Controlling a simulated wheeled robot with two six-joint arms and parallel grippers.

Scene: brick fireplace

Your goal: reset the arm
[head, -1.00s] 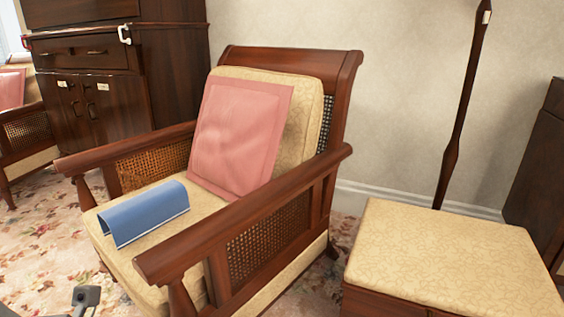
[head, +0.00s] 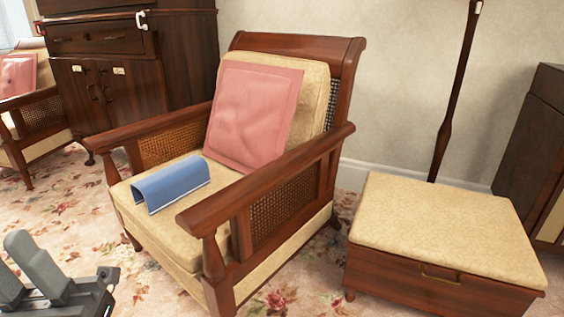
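My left gripper (head: 28,272) shows at the lower left edge, over the carpet and in front of the chair. Its two grey fingers are partly cut off by the frame edge, and I cannot tell whether they are open or shut. No object shows in it. My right gripper is not in view. A blue curved, open-bottomed piece (head: 171,184) lies on the seat of the wooden armchair (head: 282,206), apart from my gripper. A pink cushion (head: 254,116) leans against the chair's back.
A low padded stool (head: 447,238) stands to the right of the armchair. A dark cabinet (head: 122,70) stands behind at the left, and another armchair with a pink cushion (head: 18,75) is at the far left. Flowered carpet (head: 62,205) lies clear at the left.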

